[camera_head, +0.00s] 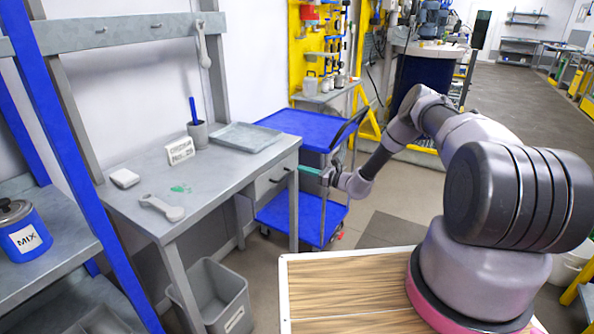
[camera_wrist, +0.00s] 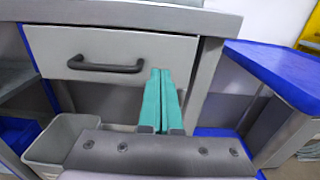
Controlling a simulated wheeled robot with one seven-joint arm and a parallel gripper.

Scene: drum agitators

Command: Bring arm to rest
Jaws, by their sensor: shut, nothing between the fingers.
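My arm (camera_head: 440,118) reaches from the wooden-topped base out to the left, bent at the elbow. My gripper (camera_head: 302,170) is at the front right of the grey workbench, beside its drawer. In the wrist view the teal fingers of my gripper (camera_wrist: 161,84) are together with nothing between them. They point towards the bench's right leg, just right of the black drawer handle (camera_wrist: 106,65). The drawer (camera_wrist: 100,50) looks shut. I cannot tell whether the fingertips touch the bench.
A blue cart (camera_head: 300,128) stands just behind my gripper. The workbench (camera_head: 215,178) bears a wrench-like tool (camera_head: 161,208), a sign and a tray (camera_head: 246,136). A grey bin (camera_head: 215,296) stands below. A blue MIX pot (camera_head: 24,232) is at far left. Open floor lies at upper right.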

